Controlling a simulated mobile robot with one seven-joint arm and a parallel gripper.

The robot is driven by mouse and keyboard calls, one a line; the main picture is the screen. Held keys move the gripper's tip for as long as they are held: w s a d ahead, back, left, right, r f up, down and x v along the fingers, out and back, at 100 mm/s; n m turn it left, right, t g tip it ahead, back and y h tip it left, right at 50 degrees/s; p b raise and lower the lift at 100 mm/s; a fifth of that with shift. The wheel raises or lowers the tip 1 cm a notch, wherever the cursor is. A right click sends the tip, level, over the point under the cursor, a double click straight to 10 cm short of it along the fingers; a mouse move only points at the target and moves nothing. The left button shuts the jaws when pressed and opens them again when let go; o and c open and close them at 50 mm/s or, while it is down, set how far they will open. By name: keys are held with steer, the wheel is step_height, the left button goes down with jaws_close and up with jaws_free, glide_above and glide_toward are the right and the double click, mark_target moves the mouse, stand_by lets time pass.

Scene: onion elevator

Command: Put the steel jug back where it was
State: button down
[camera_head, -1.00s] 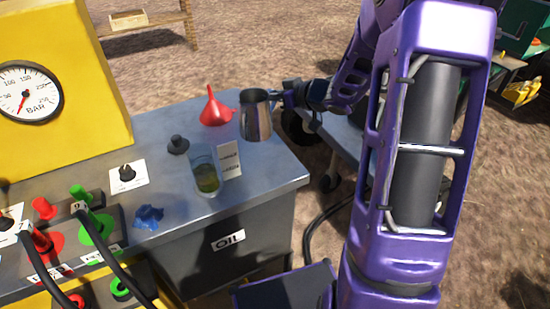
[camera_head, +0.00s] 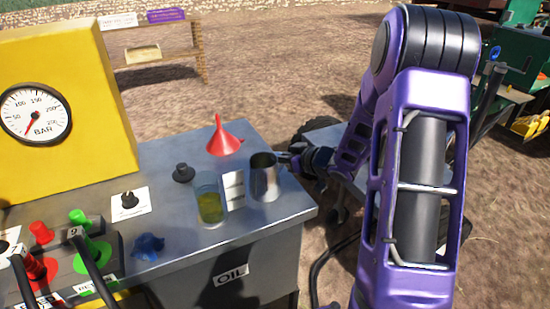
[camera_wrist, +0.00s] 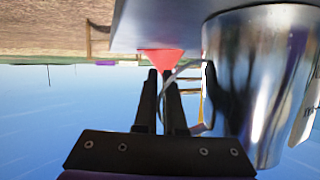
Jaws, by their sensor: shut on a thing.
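The steel jug (camera_head: 265,180) is upright at the right end of the grey bench top (camera_head: 180,245), just right of a small white card. Its base is on or very close to the surface; I cannot tell which. My gripper (camera_head: 290,160) reaches in from the right and is shut on the jug's handle. In the wrist view, which is upside down, the jug (camera_wrist: 262,75) fills the right side beside my gripper's dark fingers (camera_wrist: 160,95). The handle shows only in part there.
A glass of yellow-green oil (camera_head: 209,207) and the white card (camera_head: 233,190) stand left of the jug. A red funnel (camera_head: 223,142) is behind it. A black knob (camera_head: 183,173) and a blue crumpled thing (camera_head: 148,246) are farther left. The yellow gauge box (camera_head: 70,110) rises at left.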

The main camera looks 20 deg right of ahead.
steer(key=shift+f, duration=0.1)
steer(key=c, duration=1)
jaws_free()
steer(key=shift+s+d+r, duration=0.15)
steer(key=shift+r, duration=0.1)
steer(key=p+v, duration=0.2)
steer(key=v, duration=0.9)
steer(key=shift+s+d, duration=0.15)
steer(key=shift+s, duration=0.05)
